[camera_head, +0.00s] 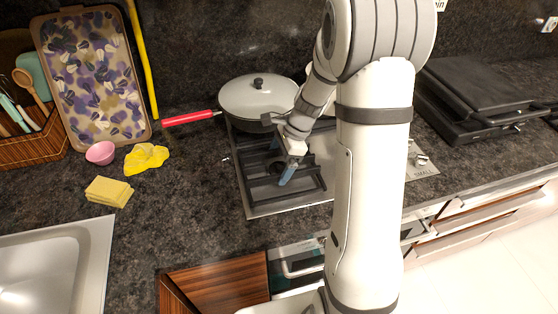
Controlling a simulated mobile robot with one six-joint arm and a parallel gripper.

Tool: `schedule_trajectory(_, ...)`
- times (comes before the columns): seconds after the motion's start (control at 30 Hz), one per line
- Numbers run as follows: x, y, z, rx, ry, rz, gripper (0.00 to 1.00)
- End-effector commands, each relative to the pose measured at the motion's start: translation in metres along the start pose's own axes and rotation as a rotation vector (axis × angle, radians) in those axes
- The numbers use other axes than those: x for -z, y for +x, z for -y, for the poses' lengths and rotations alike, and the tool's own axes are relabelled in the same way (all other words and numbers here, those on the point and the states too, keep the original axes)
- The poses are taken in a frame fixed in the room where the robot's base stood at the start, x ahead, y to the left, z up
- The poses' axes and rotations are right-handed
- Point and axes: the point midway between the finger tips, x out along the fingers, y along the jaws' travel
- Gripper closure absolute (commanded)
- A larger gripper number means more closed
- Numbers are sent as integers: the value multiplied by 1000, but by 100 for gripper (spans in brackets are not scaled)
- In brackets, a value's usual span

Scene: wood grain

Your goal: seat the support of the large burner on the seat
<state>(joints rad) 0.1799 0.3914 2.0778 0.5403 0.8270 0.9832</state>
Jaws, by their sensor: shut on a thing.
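The black pan support (262,191) of the large burner is a square frame of bars at the left part of the steel hob (322,146). It looks level and lies over or on the hob; I cannot tell whether it touches all along. My gripper (286,178), with blue-grey fingers, points down over the support's middle-right part and is shut on it. The exact grip point is small and partly hidden by the fingers. The burner and seat under the support are mostly hidden. My arm covers the hob's middle; a "SMALL" label (424,173) shows at its right end.
A lidded pan (259,98) with a red handle (188,118) stands at the hob's back left. A black grill (480,90) is at the right.

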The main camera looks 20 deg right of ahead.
Motion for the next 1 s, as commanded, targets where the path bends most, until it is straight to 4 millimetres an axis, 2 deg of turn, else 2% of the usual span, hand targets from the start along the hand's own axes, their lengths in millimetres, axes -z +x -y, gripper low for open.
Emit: schedule_trajectory(1.0,5,12,0,1,0,0,47)
